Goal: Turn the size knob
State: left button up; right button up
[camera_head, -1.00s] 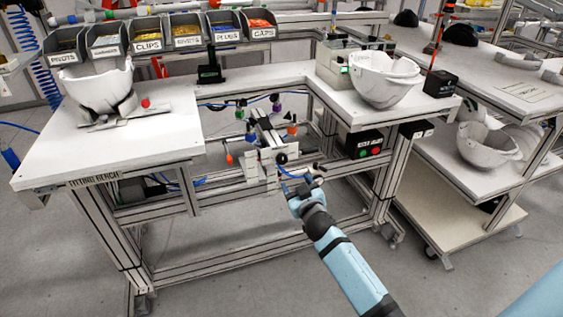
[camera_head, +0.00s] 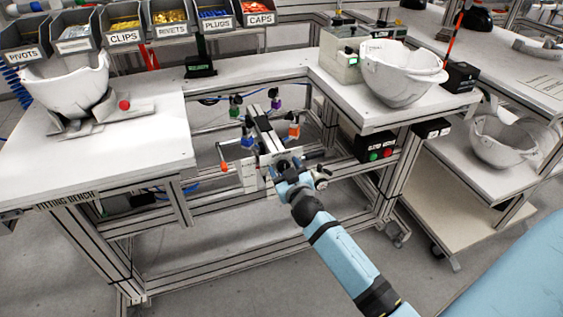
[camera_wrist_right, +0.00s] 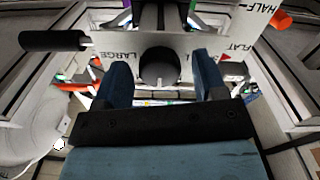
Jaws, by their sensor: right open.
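The size knob (camera_wrist_right: 158,64) is a dark round knob on a pale plate marked LARGE, FLAT and HALF in the right wrist view. My right gripper (camera_wrist_right: 161,78) is open, with one blue finger on each side of the knob. I cannot tell whether the fingers touch it. In the head view my right gripper (camera_head: 291,172) is at the front of the fixture (camera_head: 268,138) in the gap of the bench, and hides the knob there. My left gripper is not in view.
The white fitting bench (camera_head: 100,160) has a helmet shell (camera_head: 70,88) on a stand at left. Another shell (camera_head: 398,75) sits on the bench's right part. Labelled bins (camera_head: 170,20) line the back. A black box with red and green buttons (camera_head: 376,150) is below right of the fixture.

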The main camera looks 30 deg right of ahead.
jog(key=shift+w, duration=0.15)
jog(key=shift+c, duration=0.6)
jog(key=c, duration=0.8)
